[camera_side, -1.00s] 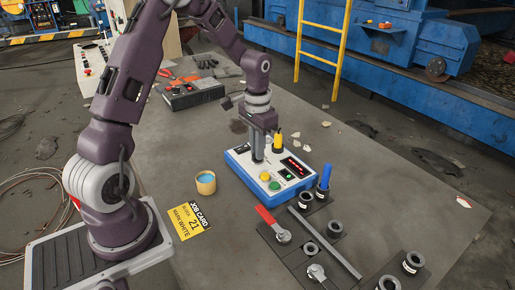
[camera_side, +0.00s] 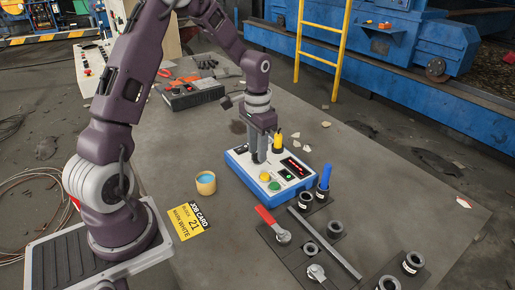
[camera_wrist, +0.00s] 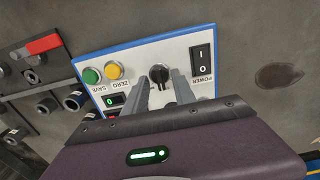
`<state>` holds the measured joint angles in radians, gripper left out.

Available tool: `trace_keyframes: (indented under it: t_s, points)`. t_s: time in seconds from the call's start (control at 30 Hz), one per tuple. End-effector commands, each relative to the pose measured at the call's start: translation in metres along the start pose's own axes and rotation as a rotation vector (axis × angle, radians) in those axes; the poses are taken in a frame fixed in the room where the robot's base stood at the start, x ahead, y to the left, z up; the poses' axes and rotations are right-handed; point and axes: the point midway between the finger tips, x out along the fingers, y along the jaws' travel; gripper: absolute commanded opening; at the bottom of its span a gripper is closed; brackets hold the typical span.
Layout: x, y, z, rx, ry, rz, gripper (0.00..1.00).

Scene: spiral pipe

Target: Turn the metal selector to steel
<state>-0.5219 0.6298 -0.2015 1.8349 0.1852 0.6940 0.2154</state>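A black round knob (camera_wrist: 159,75) with a pale pointer mark sits on the white face of a blue-edged control box (camera_wrist: 125,58). It appears to be the metal selector; I cannot read any steel marking around it. My gripper (camera_wrist: 161,82) is open, with its two grey fingers apart on either side of the knob in the wrist view. I cannot tell if they touch it. In the side view my gripper (camera_side: 258,158) points straight down over the box (camera_side: 240,172), and its fingers hide the knob.
The box also carries a power switch (camera_wrist: 202,58), a yellow button (camera_wrist: 114,71), a green button (camera_wrist: 91,76) and a red display (camera_side: 295,167). A yellow-and-black upright tool (camera_side: 278,143) stands close behind my fingers. A job card (camera_side: 189,221) lies on the table.

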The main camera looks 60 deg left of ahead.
Motion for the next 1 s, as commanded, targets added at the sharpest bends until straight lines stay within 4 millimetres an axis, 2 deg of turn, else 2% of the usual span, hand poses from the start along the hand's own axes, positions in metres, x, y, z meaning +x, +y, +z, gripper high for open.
trace_keyframes:
  t_s: [0.1, 0.3, 0.4, 0.5, 0.77, 0.87, 0.97, 1.0]
  points:
    - [-0.008, -0.001, -0.001, 0.0, 0.003, -0.002, 0.32]
    - [-0.05, 0.0, -0.001, 0.001, 0.004, -0.002, 0.32]
    - [-0.064, 0.0, -0.001, -0.001, 0.003, -0.001, 0.32]
    - [-0.071, 0.0, 0.0, 0.0, 0.001, 0.0, 0.32]
    - [-0.072, 0.001, 0.001, 0.001, 0.001, -0.001, 0.32]
    - [-0.094, 0.015, 0.01, 0.01, 0.031, -0.027, 0.32]
    - [-0.14, 0.051, 0.042, 0.018, 0.111, -0.076, 0.32]
    - [-0.158, 0.068, 0.062, 0.021, 0.152, -0.091, 0.32]
